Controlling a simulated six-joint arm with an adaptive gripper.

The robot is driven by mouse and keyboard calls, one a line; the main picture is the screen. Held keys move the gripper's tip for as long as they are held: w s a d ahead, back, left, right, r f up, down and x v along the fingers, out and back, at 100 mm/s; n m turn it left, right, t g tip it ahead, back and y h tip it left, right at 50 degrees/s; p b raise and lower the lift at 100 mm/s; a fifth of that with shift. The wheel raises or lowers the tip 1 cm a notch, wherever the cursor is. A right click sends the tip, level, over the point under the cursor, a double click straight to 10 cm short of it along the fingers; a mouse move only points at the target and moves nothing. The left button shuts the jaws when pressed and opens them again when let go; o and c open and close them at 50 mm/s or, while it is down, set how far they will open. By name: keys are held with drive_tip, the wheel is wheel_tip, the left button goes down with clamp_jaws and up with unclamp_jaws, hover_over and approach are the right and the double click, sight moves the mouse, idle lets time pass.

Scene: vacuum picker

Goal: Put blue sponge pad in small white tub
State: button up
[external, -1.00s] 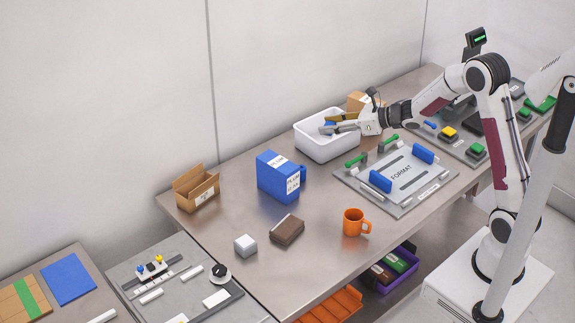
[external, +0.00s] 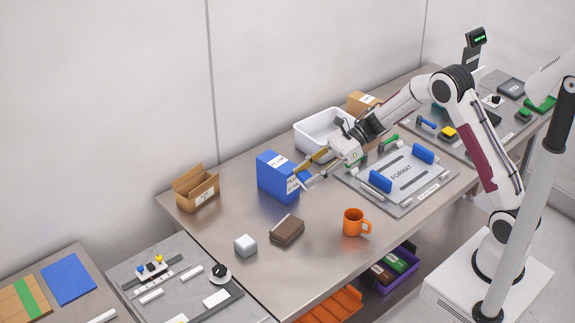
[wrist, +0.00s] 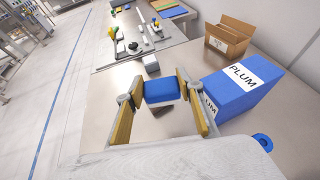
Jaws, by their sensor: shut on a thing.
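The blue sponge pad (wrist: 162,91) is between the two fingers of my gripper (wrist: 161,94) in the wrist view. My gripper is shut on it. In the external view my gripper (external: 303,177) is in front of and to the left of the small white tub, beside the blue box, above the table; the pad is hard to tell apart from the box there. The small white tub (external: 312,134) stands at the back of the table, partly hidden by my arm. Its visible inside looks empty.
A blue box labelled PLUM (external: 272,178) stands close to my gripper. A brown block (external: 287,230), a grey cube (external: 246,245) and an orange mug (external: 353,222) lie toward the front. An open cardboard box (external: 196,188) is at left. The FORMAT plate (external: 398,180) is at right.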

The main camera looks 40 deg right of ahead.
sight(304, 221)
drive_tip(key=shift+s+a+f+n+g, duration=0.35)
drive_tip(key=shift+s+f+n+g, duration=0.25)
drive_tip(key=shift+s, duration=0.25)
drive_tip(key=shift+s+a+f+n+g, duration=0.3)
drive_tip(key=shift+s+f+n+g, duration=0.2)
drive_tip(key=shift+s+f+g, duration=0.25)
drive_tip(key=shift+f, duration=3)
drive_tip(key=shift+f, duration=1.85)
drive_tip(key=shift+f, duration=0.15)
drive_tip(key=o, duration=0.9)
